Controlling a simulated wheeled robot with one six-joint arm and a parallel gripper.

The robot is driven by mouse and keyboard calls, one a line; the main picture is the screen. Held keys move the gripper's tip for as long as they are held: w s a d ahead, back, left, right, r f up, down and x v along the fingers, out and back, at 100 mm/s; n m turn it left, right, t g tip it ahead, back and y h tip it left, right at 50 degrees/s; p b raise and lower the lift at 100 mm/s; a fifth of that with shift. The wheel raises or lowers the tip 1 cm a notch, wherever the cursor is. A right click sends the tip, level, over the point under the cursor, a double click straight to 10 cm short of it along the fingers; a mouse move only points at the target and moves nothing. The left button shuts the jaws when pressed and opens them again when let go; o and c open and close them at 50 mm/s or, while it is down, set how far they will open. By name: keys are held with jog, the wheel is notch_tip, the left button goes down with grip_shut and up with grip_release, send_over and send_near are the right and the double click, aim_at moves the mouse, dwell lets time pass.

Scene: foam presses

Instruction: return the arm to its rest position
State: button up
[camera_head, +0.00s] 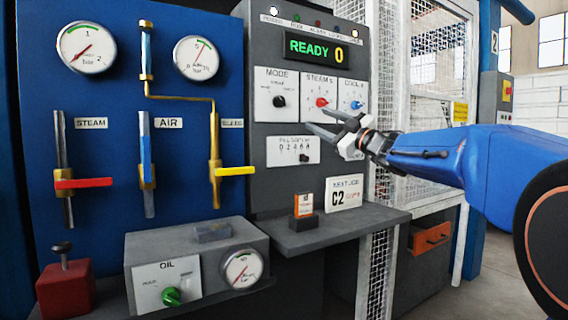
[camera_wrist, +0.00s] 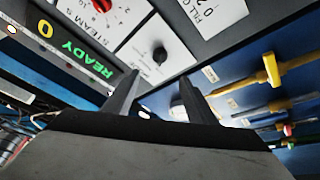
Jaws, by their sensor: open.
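My gripper (camera_head: 330,122) is open and empty. It is in front of the right part of the grey control panel (camera_head: 262,110), with its fingers pointing left. My blue arm reaches in from the right edge of the head view. In the wrist view my gripper (camera_wrist: 158,88) shows two dark fingers set apart with nothing between them. The panel's mode knob (camera_wrist: 160,54) shows beyond them. The head view cannot tell whether the fingers touch the panel.
The panel display (camera_head: 316,50) reads READY 0. A grey shelf (camera_head: 330,235) below holds a small orange-white box (camera_head: 304,205) in a dark holder. A blue board (camera_head: 110,100) with gauges and a yellow valve handle (camera_head: 236,171) is left. A mesh cage (camera_head: 395,60) stands behind my arm.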

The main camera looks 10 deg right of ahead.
jog(key=shift+d, duration=0.1)
jog(key=s+d+f+m+g+h, duration=0.25)
jog(key=s+f+m+h, duration=0.5)
jog(key=f, duration=0.55)
jog(key=s+d+f+m+g+h, duration=0.25)
jog(key=s+f+m+h, duration=0.4)
jog(key=s+f, duration=0.4)
jog(key=s+a+f+g+y, duration=0.1)
jog(key=s+a+f+g, duration=0.2)
jog(key=s+f, duration=0.9)
jog(key=s+a+f+g+y, duration=0.2)
jog(key=s+a+f+g, duration=0.2)
jog(key=s+f, duration=0.8)
notch_tip(320, 180, down, 4)
jog(key=shift+s+r+g, duration=0.1)
jog(key=shift+s+g, duration=0.2)
jog(key=shift+g, duration=0.8)
